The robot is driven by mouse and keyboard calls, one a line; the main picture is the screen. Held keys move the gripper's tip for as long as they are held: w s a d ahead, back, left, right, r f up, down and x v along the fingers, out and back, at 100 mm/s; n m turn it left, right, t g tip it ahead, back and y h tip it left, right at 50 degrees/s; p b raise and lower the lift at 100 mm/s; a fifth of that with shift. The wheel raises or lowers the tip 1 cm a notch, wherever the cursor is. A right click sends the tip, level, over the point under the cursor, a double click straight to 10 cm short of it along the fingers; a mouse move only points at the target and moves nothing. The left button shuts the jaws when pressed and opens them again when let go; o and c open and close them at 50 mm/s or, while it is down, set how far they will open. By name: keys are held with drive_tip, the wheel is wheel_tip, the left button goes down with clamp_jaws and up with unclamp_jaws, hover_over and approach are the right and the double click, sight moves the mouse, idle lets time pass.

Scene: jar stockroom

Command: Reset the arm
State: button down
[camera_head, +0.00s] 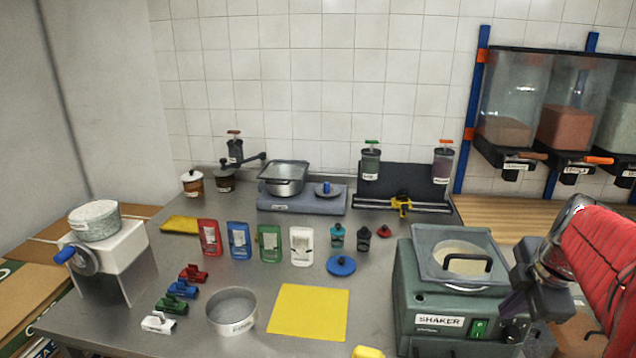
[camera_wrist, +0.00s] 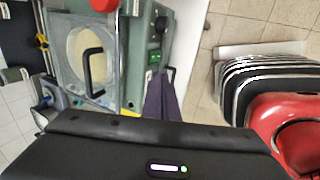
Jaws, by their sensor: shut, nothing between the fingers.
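My gripper (camera_wrist: 160,82) shows in the wrist view as two dark purple-grey fingers side by side. It is shut and empty. In the head view my arm comes in from the right edge with its red sleeve, and its dark wrist end hangs just right of the green shaker (camera_head: 455,321). The fingertips are hard to make out there. The wrist view shows the shaker (camera_wrist: 135,55) beside the fingers, with its clear lid and black handle.
Close by on the steel bench are a round metal pan (camera_head: 231,312), a yellow mat (camera_head: 309,312) and several coloured pouches and clips. A white hand-cranked machine (camera_head: 105,246) stands left. Wall dispensers (camera_head: 510,100) hang at the back right.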

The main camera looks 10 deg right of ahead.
drive_tip(key=s+a+m, duration=0.3)
drive_tip(key=a+m, duration=0.4)
drive_tip(key=a, duration=0.6)
drive_tip(key=s+a+f+m+t+y, duration=0.1)
drive_tip(key=s+a+m, duration=0.2)
drive_tip(key=a+m, duration=0.4)
drive_tip(key=shift+s+a+f, duration=0.25)
drive_tip(key=shift+s+a, duration=0.05)
drive_tip(key=shift+a, duration=3.4)
